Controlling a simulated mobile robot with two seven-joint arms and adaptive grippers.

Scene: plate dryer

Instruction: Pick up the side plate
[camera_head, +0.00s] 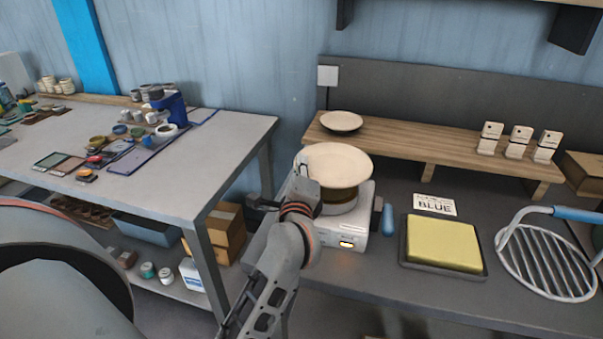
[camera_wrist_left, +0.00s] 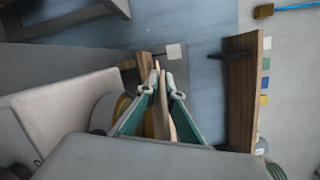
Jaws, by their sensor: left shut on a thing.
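A cream round plate (camera_head: 338,166) is over the round top of a white device (camera_head: 345,236) in the head view. My left gripper (camera_head: 303,166) is at the plate's left rim, shut on it. The left wrist view shows the plate edge-on (camera_wrist_left: 161,108) between the two fingers of the gripper (camera_wrist_left: 163,92). Whether the plate touches the device's top is hard to tell. A second cream plate (camera_head: 341,121) lies on the wooden shelf behind. My right gripper is not in view.
A wooden shelf (camera_head: 400,140) with several white dotted blocks runs along the wall. Right of the device are a blue-handled tool (camera_head: 388,219), a yellow sponge-like pad (camera_head: 443,243), a "BLUE" card (camera_head: 435,204) and a wire rack (camera_head: 545,262). A cluttered table (camera_head: 170,190) stands left.

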